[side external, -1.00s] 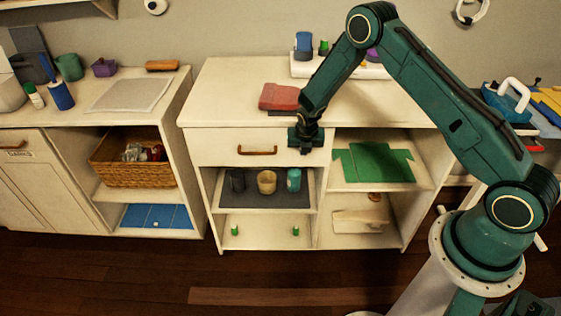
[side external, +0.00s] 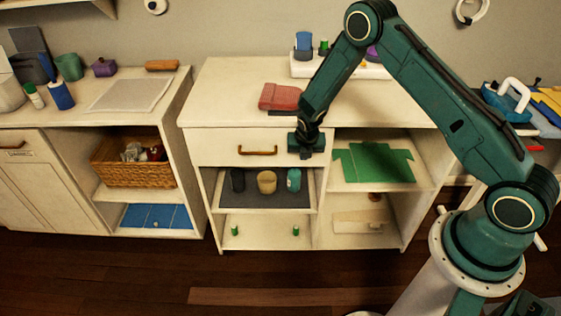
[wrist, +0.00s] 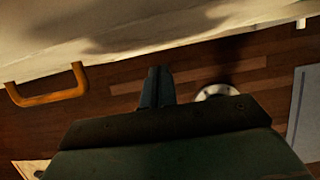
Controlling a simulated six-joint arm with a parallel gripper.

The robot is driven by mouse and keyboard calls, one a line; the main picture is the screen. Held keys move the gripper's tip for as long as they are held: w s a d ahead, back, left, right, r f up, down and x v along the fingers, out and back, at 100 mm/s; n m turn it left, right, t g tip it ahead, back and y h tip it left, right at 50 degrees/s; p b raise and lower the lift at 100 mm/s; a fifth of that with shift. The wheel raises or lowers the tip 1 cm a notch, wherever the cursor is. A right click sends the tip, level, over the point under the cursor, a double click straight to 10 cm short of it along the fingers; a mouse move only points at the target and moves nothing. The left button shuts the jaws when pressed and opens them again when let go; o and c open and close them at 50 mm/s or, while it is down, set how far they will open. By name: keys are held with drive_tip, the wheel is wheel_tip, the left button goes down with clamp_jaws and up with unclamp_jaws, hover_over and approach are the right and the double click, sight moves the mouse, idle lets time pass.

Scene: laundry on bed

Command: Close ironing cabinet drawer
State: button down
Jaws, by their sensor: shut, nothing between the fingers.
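The ironing cabinet (side external: 225,95) is the white unit in the middle of the side view. Its drawer (side external: 222,150) is at the top left, with a brown bow handle (side external: 257,151). The drawer front looks about level with the cabinet face; I cannot tell whether a small gap is left. My gripper (side external: 308,152) is shut and empty at the right end of the drawer front, right of the handle. Contact with the front cannot be told. In the wrist view my fingers (wrist: 157,82) are together, and the handle (wrist: 47,94) lies to their left.
A folded red cloth (side external: 280,96) lies on the cabinet top behind my wrist. Below the drawer, a grey-lined shelf (side external: 265,196) holds several small containers. A green cloth (side external: 375,163) lies on the right shelf. Another white cabinet (side external: 45,180) stands at the left. The floor in front is clear.

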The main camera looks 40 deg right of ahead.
drive_tip(key=s+a+v, duration=0.1)
drive_tip(key=v, duration=0.9)
drive_tip(key=shift+a+r, duration=0.1)
